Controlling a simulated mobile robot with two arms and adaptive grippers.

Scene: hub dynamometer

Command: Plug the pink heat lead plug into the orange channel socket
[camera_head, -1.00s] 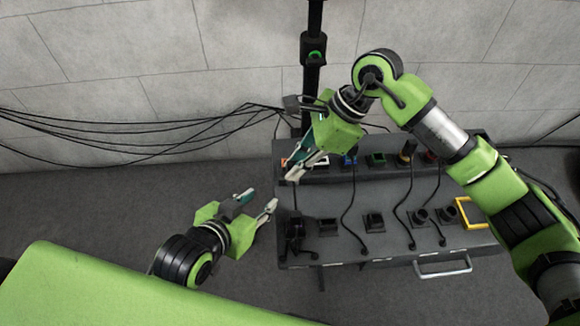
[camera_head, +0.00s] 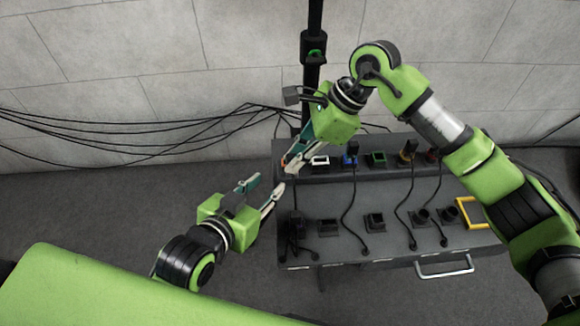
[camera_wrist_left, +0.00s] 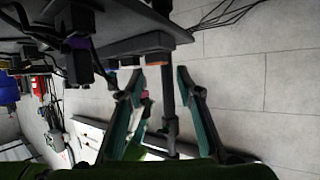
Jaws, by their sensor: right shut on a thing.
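My right gripper (camera_head: 289,166) is over the left end of the panel's back row, fingers pointing down-left. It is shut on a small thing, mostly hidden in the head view. In the left wrist view a small pink patch (camera_wrist_left: 146,95), apparently the pink plug, shows at its tips. An orange patch (camera_wrist_left: 157,60), likely the orange channel socket, shows on the dark panel edge close by; contact between plug and socket cannot be told. My left gripper (camera_head: 267,187) is open and empty beside the panel's left end, its fingers pointing toward the right gripper's tips.
The dark bench (camera_head: 340,185) has a back row with a white-framed socket (camera_head: 320,161), a blue one (camera_head: 349,161) and a green one (camera_head: 377,159). Several black leads hang across its top. A yellow frame (camera_head: 473,226) is at right. A black post (camera_head: 312,85) stands behind.

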